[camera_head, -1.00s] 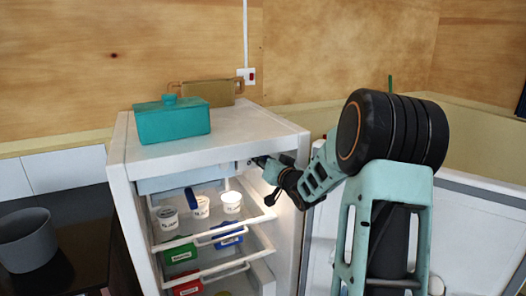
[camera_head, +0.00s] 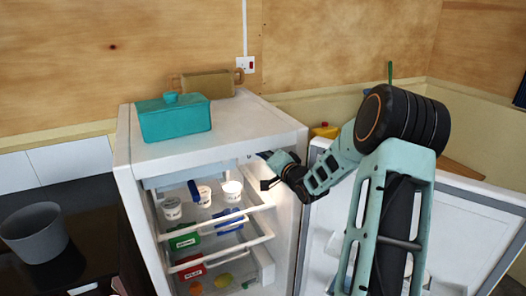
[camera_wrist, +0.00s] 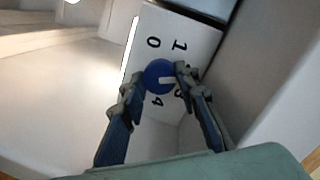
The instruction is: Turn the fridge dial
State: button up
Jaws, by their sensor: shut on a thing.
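The fridge (camera_head: 136,190) stands open, its white body lit inside. In the wrist view the blue round dial (camera_wrist: 157,72) sits on a white panel (camera_wrist: 178,38) with printed numbers; 0, 1 and 4 are readable, and another at the right is partly covered by a finger. A pale pointer mark shows on the dial's face. My gripper (camera_wrist: 157,82) is shut on the dial, one finger on each side. In the head view my gripper (camera_head: 266,172) reaches into the upper right of the fridge opening, and the dial is hidden there.
Wire-fronted shelves hold white tubs (camera_head: 172,209) and green, blue and red packs. The open fridge door (camera_head: 452,232) stands to the right, beside my arm. A teal lidded pot (camera_head: 175,120) and a brown dish (camera_head: 208,84) sit on top. A grey pot (camera_head: 34,232) stands left.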

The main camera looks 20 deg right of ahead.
dwell(0.3)
jog(key=o, duration=1.1)
jog(key=shift+o, duration=0.2)
